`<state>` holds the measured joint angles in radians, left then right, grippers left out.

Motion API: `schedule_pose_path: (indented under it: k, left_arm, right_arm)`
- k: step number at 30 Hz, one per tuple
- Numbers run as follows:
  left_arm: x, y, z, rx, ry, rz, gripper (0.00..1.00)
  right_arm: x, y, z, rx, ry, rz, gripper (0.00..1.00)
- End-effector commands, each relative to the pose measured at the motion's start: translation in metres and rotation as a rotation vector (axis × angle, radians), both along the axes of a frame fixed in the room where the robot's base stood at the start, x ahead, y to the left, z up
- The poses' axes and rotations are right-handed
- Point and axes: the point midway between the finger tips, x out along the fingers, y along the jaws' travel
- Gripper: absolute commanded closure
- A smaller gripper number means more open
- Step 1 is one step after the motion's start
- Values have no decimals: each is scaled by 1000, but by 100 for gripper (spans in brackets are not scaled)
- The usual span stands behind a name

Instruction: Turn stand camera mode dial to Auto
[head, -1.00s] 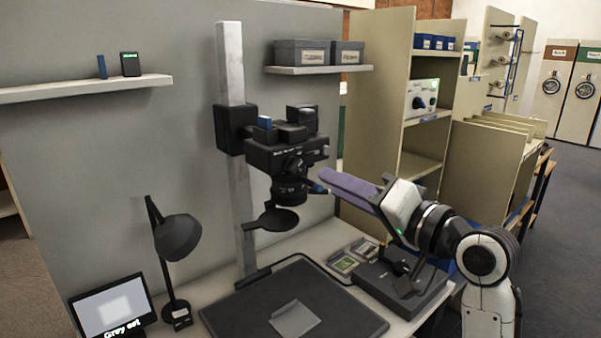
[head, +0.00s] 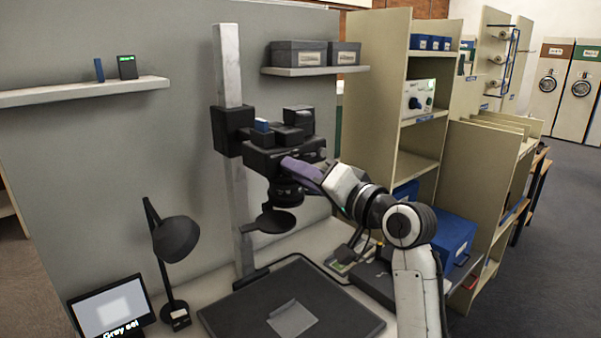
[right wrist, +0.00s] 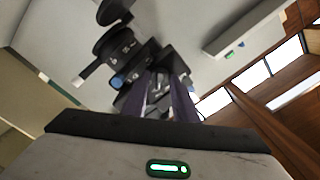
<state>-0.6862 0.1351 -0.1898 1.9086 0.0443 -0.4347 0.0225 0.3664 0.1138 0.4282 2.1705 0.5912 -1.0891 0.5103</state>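The stand camera (head: 290,140) is a black body on a pale upright column (head: 232,175), with its lens (head: 286,193) pointing down at the baseboard. My right gripper (head: 287,163) has purple fingers, their tips at the camera's right side, overlapping its body above the lens. In the right wrist view the camera body (right wrist: 133,72) lies beyond the fingers (right wrist: 163,90), which show side by side with dark camera parts between and behind them. I cannot tell whether they touch or grip anything. The mode dial cannot be made out surely; the fingers may hide it. My left gripper is out of view.
A black baseboard (head: 240,317) with a grey sheet (head: 292,318) lies below the camera. A desk lamp (head: 175,238) and a small screen (head: 108,305) stand left. A wall shelf (head: 315,71) with grey boxes is behind; tan shelving (head: 375,100) and a blue box (head: 453,240) are right.

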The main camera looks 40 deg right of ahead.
Motion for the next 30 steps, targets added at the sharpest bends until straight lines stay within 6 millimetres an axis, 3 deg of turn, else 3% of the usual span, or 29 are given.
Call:
schedule_pose_path:
  k: [1,4,17,30]
  left_arm:
    - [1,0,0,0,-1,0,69]
    - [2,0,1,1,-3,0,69]
    - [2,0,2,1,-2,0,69]
    - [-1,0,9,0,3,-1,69]
  right_arm:
    - [0,0,0,0,0,0,84]
    - [0,0,0,0,0,0,100]
    - [0,0,0,-58,-2,1,100]
    - [0,-1,0,-401,-28,1,100]
